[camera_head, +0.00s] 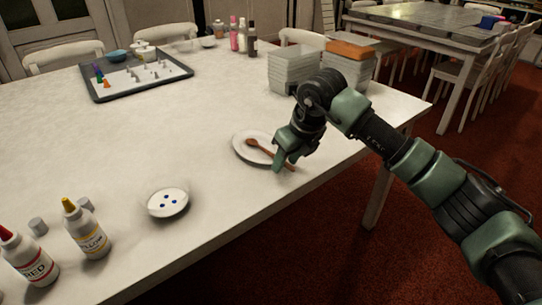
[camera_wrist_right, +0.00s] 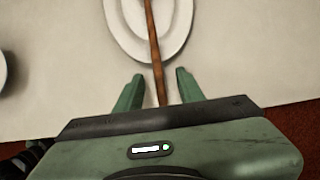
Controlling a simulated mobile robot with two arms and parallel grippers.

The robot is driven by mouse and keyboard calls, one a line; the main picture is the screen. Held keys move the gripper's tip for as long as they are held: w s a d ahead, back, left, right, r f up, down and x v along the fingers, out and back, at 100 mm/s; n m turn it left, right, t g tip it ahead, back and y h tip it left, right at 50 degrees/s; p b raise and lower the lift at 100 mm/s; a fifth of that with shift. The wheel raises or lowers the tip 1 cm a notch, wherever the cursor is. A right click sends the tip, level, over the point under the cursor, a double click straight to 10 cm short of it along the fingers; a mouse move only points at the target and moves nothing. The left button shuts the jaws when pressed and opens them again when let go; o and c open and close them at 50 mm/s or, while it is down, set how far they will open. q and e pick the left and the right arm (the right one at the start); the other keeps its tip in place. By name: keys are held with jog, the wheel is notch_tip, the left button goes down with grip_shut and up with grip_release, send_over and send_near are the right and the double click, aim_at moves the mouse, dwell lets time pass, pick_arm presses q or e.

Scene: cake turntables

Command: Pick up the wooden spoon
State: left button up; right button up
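The wooden spoon (camera_head: 262,148) lies on a white plate (camera_head: 239,154) near the right edge of the table, its handle pointing toward my right gripper (camera_head: 284,161). In the right wrist view, the spoon's brown handle (camera_wrist_right: 154,50) crosses the plate (camera_wrist_right: 184,30) and runs down between the two green fingers of my right gripper (camera_wrist_right: 158,90). The fingers are apart, one on each side of the handle, with gaps on both sides. In the head view, the fingertips are at the handle end. My left gripper is not in view.
Stacked containers (camera_head: 293,70) stand behind my right gripper. A tray (camera_head: 140,78) lies farther back. The table middle is clear.

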grip_shut()
jog(key=shift+r, duration=0.55)
pick_arm(q)
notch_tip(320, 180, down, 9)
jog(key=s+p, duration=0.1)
jog(key=p, duration=0.1)
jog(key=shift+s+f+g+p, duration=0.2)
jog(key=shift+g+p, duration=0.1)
jog(key=shift+p, duration=0.1)
pick_arm(e)
notch_tip(320, 180, up, 19)
